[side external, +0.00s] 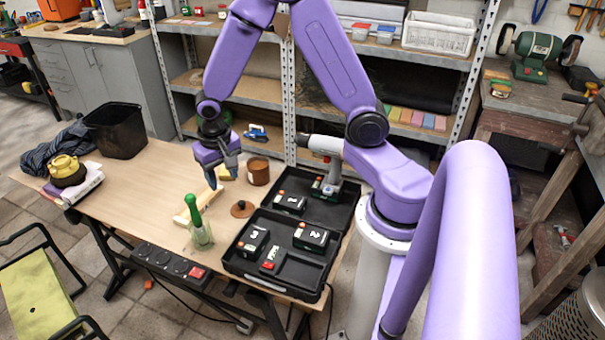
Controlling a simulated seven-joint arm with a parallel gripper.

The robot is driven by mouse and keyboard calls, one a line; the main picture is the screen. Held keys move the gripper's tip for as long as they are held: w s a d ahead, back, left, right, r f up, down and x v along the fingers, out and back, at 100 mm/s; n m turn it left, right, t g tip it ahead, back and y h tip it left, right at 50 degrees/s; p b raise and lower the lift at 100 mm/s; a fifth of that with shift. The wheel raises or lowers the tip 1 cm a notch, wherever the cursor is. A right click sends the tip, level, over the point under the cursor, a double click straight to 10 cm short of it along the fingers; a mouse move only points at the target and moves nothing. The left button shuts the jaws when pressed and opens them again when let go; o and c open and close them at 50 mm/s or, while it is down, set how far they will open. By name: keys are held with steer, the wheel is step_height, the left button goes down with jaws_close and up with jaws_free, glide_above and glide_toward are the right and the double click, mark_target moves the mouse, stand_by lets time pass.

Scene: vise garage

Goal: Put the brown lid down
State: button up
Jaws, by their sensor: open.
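The brown lid (242,208) lies flat on the wooden table, knob up, just left of the black case. A brown pot (258,170) stands open behind it, near the table's back edge. My gripper (223,182) is open and points down above the table, left of the pot and up and left of the lid in the picture. It appears empty and apart from the lid. A yellow object (227,173) shows partly behind the fingers; I cannot tell whether they touch it.
An open black case (232,262) with numbered battery packs and a drill (325,150) fills the table's right. A green-topped bottle (199,235) and a pale block (183,216) stand left of the lid. A black bin (115,130) is at far left. The table's middle left is clear.

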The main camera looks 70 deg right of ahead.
steer(key=s+a+r+n, duration=0.2)
steer(key=s+r+n, duration=0.2)
steer(key=s+n, duration=0.2)
steer(key=s+a+r+n+y, duration=0.1)
steer(key=s+r+n, duration=0.2)
steer(key=s, duration=0.7)
steer(key=s+a+r+n+g, duration=0.1)
steer(key=s+r+n, duration=0.3)
steer(key=s+n, duration=0.4)
steer(key=shift+s+a+r+n+y, duration=0.2)
steer(key=shift+a+r+n+y, duration=0.1)
steer(key=shift+a, duration=0.55)
